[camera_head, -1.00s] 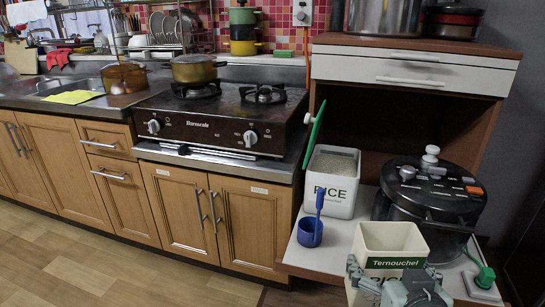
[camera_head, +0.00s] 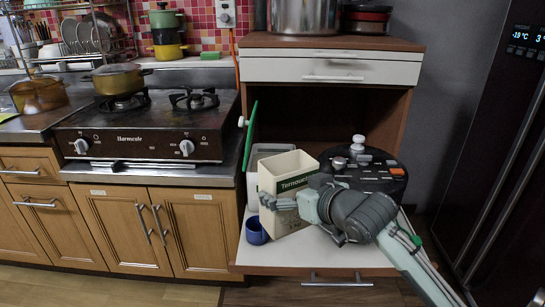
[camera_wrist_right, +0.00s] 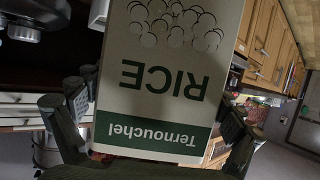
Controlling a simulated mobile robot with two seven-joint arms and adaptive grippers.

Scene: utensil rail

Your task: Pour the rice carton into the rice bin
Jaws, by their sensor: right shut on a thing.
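The cream rice carton (camera_head: 287,174), with a green label band, is open at the top and slightly tilted in the head view. My right gripper (camera_head: 298,203) is shut on it from the right. In the right wrist view the carton (camera_wrist_right: 160,75), lettered RICE upside down, sits between the fingers of this gripper (camera_wrist_right: 155,112). The white rice bin (camera_head: 252,172) stands just behind the carton, which hides most of it, including its opening. Its green lid (camera_head: 249,138) is raised upright on the left. My left gripper is not in view.
A blue cup (camera_head: 256,232) stands on the white pull-out shelf (camera_head: 300,257) left of the carton. A dark rice cooker (camera_head: 372,168) stands to the right, partly behind my right arm. The stove (camera_head: 140,135) is left of the lid. The shelf's front is clear.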

